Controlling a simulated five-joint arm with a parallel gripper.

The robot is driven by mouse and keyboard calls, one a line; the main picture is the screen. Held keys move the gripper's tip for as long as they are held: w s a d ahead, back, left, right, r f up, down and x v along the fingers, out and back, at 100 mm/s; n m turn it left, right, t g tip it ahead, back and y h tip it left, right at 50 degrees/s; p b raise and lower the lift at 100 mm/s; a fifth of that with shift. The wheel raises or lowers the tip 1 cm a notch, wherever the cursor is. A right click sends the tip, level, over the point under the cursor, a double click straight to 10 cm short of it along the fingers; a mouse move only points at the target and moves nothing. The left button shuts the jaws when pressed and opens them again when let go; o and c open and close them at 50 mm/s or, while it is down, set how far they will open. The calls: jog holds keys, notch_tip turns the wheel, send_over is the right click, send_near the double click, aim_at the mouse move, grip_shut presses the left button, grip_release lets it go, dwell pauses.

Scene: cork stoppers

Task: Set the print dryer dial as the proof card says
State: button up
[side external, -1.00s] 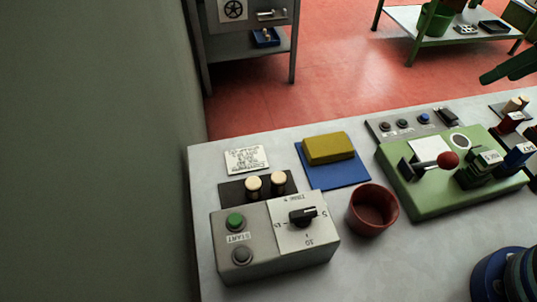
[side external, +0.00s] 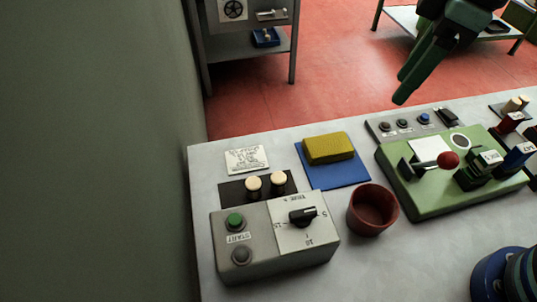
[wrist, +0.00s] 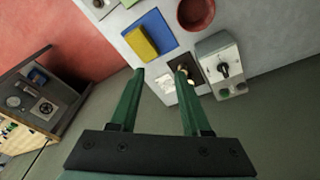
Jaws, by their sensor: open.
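The grey dryer box (side external: 262,268) stands at the front left of the bench. Its black dial (side external: 303,216) sits on a white scale plate, with the pointer toward the right, near the 5. A green START button (side external: 235,220) and a grey button (side external: 241,256) are left of the dial. The white proof card (side external: 246,159) lies flat behind the box; its writing is too small to read. My gripper (side external: 402,88) is open and empty, in the air toward the bench's far side, well away from the dial. The dial also shows in the wrist view (wrist: 223,69), right of the fingers.
Two cork stoppers (side external: 254,184) stand on a dark mat just behind the box. A yellow block (side external: 328,148) lies on a blue mat (side external: 346,180). A red cup (side external: 372,210) stands close right of the box. A green machine (side external: 425,205) with a red-knobbed lever is further right.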

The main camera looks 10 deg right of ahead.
aim_at(310, 211)
jog(key=s+a+f+n+g+h, duration=0.1)
jog(key=s+a+n, duration=0.3)
jog(key=a, duration=0.3)
jog(key=s+a+f+n+g, duration=0.15)
jog(key=s+a+n, duration=0.25)
jog(key=a, duration=0.4)
jog(key=shift+t, duration=0.25)
notch_tip(310, 211, down, 12)
jog(key=shift+w+d+f, duration=0.1)
jog(key=shift+d, duration=0.05)
grip_shut()
